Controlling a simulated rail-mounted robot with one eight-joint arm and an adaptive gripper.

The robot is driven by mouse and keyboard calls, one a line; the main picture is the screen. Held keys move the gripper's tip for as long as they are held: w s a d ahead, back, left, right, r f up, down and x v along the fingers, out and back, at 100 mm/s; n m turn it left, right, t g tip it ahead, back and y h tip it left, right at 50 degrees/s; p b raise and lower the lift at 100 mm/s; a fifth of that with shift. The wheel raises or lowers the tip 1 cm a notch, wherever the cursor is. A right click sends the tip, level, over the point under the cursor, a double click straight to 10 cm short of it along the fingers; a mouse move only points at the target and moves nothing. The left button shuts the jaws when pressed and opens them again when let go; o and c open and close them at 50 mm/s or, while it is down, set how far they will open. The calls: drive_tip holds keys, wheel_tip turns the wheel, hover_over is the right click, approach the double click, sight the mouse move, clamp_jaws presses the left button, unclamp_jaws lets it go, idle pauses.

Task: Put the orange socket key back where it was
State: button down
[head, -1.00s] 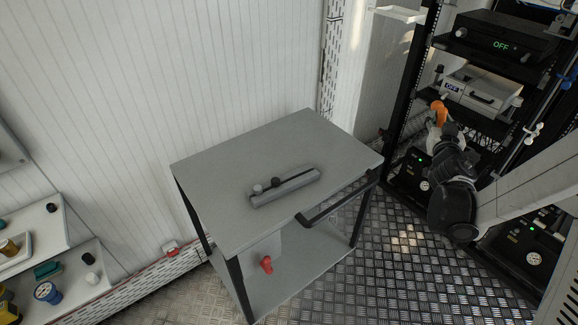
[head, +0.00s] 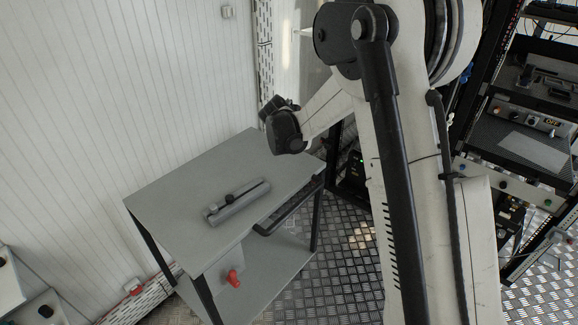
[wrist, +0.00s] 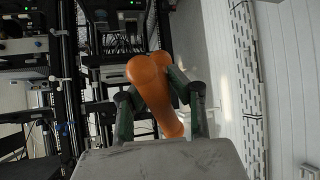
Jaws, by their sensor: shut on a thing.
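The orange socket key (wrist: 152,85) is held between the dark green fingers of my gripper (wrist: 158,98) in the wrist view. It slants across the gap, with its rounded end up and left. In the head view, the wrist end of my arm (head: 285,130) is above the far right edge of the grey table; the key and fingers cannot be made out there. The place where the key was kept cannot be identified for sure.
Equipment racks (head: 530,130) stand at right, partly behind my arm. The table top around the fixture is clear.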

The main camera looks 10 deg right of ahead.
drive_tip(key=s+a+m+g+y+p, duration=0.2)
drive_tip(key=s+a+m+g+y, duration=0.15)
drive_tip(key=a, duration=0.35)
drive_tip(key=s+a+m+g+y+p, duration=0.1)
drive_tip(key=s+a+m+g+y, duration=0.3)
drive_tip(key=a, duration=0.3)
drive_tip(key=shift+n+g+h, duration=0.55)
drive_tip(key=shift+n+g, duration=0.1)
drive_tip(key=shift+w+d+f, duration=1.1)
drive_tip(key=shift+d+f, duration=0.45)
drive_tip(key=shift+f, duration=0.2)
drive_tip(key=shift+w+d+f, duration=1.15)
drive_tip(key=shift+d+f, duration=0.4)
drive_tip(key=shift+f, duration=0.25)
drive_tip(key=shift+w+d+f, duration=1.1)
drive_tip(key=shift+d+f, duration=0.45)
drive_tip(key=shift+f, duration=0.2)
drive_tip(key=c, duration=1.6)
unclamp_jaws()
drive_tip(key=shift+r, duration=0.1)
